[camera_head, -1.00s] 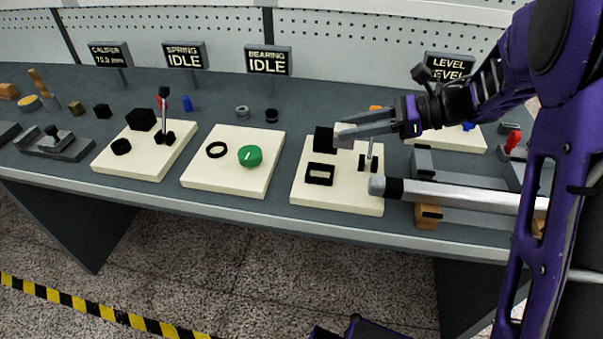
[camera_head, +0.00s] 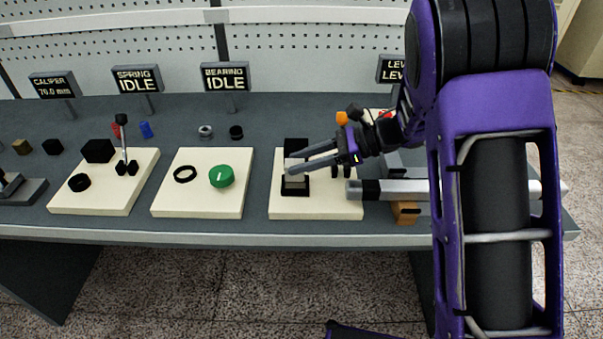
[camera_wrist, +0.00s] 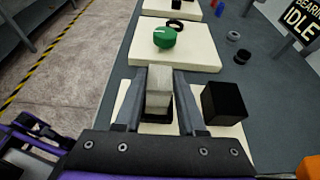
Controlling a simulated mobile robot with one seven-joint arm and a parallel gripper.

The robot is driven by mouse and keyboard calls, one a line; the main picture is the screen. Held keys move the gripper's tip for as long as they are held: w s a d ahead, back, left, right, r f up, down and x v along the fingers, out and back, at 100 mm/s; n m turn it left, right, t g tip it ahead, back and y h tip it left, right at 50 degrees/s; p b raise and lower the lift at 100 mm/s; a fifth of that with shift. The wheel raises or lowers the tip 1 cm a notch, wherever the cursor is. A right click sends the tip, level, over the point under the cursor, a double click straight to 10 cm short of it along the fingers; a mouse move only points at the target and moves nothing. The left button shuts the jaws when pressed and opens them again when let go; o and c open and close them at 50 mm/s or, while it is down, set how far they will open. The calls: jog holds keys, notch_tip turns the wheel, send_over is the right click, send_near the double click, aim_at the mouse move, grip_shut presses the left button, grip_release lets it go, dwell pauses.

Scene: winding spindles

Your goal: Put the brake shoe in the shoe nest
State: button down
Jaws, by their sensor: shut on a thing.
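The brake shoe, a pale grey block (camera_wrist: 159,88), is held between the two fingers of my gripper (camera_wrist: 160,76) in the wrist view. In the head view my gripper (camera_head: 291,163) reaches in from the right, shut on the shoe (camera_head: 296,163). The shoe nest, a black rectangular frame (camera_head: 295,191), lies on the right-hand cream board, under the shoe. A dark part shows below the shoe in the wrist view, mostly hidden by the shoe and fingers. I cannot tell whether the shoe touches the nest or is above it.
A black block (camera_wrist: 223,103) stands just right of my fingers in the wrist view. The cream board (camera_head: 330,210) also bears a small upright fixture (camera_head: 340,171). A grey bar (camera_head: 400,188) lies to its right. The board with the green knob (camera_head: 221,176) is to its left.

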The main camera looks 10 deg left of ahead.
aim_at(302, 174)
jog(key=shift+f, duration=1.65)
jog(key=shift+f+b, duration=0.2)
jog(key=shift+b, duration=0.15)
jog(key=c, duration=0.5)
grip_release()
jog(key=shift+r, duration=0.1)
jog(key=shift+r+p, duration=0.2)
jog(key=shift+p, duration=0.1)
jog(key=v, duration=1.2)
jog(key=shift+f, duration=0.1)
jog(key=shift+w, duration=0.1)
